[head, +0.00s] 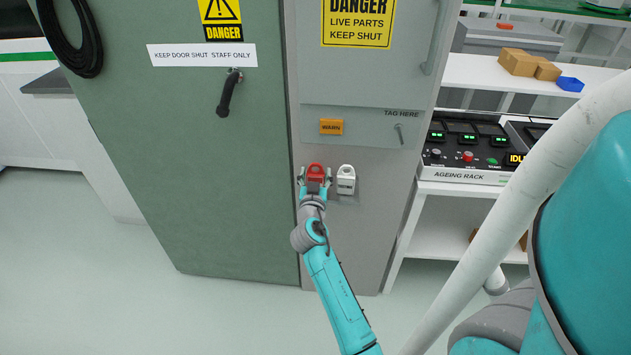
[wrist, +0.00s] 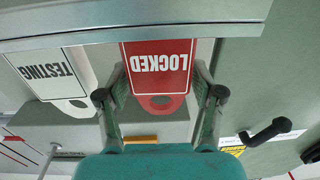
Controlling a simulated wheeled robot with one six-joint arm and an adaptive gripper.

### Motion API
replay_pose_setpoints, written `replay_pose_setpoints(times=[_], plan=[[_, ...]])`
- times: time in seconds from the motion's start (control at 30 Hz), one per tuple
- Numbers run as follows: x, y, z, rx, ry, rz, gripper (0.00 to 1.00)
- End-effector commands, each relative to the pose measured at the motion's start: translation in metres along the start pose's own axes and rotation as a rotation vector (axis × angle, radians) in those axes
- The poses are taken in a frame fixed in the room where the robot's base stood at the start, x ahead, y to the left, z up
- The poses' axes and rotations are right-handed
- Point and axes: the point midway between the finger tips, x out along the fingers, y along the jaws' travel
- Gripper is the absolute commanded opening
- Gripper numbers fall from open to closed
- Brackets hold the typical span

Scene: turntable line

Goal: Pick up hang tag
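Two hang tags show at the front of the grey cabinet. The red one (head: 315,171) reads LOCKED, upside down in the wrist view (wrist: 158,62). The white one (head: 346,179) is just to its right in the head view and reads TESTING in the wrist view (wrist: 48,76). My gripper (head: 315,177) is at the red tag, with one finger on each side of it. In the wrist view the fingers (wrist: 160,78) are spread wide near the tag's side edges. I see no clear grip on it. The white tag is outside the fingers.
Above the tags, a panel (head: 357,126) marked TAG HERE carries an orange label (head: 331,127) and a peg (head: 399,133). A green door (head: 190,150) with a black handle (head: 229,93) stands at left. The ageing rack (head: 468,160) is at right.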

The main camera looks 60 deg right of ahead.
Motion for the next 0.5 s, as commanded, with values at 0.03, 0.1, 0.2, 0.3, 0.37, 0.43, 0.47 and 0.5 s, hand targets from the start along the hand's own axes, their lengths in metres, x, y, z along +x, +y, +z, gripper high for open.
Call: replay_pose_setpoints(times=[0.03, 0.1, 0.2, 0.3, 0.37, 0.43, 0.47, 0.5], plan=[[-0.0001, -0.0001, 0.0000, 0.000, 0.000, 0.000, 0.45], [-0.0002, -0.0001, 0.0001, 0.000, 0.000, 0.000, 0.28], [-0.0002, -0.0001, 0.0000, 0.000, 0.000, 0.000, 0.20], [-0.0002, -0.0001, 0.0000, 0.000, 0.000, 0.000, 0.20], [-0.0003, -0.0001, 0.0000, 0.000, 0.000, 0.000, 0.20], [-0.0005, -0.0001, -0.0006, 0.000, 0.000, 0.000, 0.20], [-0.0008, -0.0001, -0.0011, 0.000, 0.000, 0.000, 0.20], [-0.0014, -0.0002, -0.0022, 0.000, 0.000, 0.000, 0.20]])
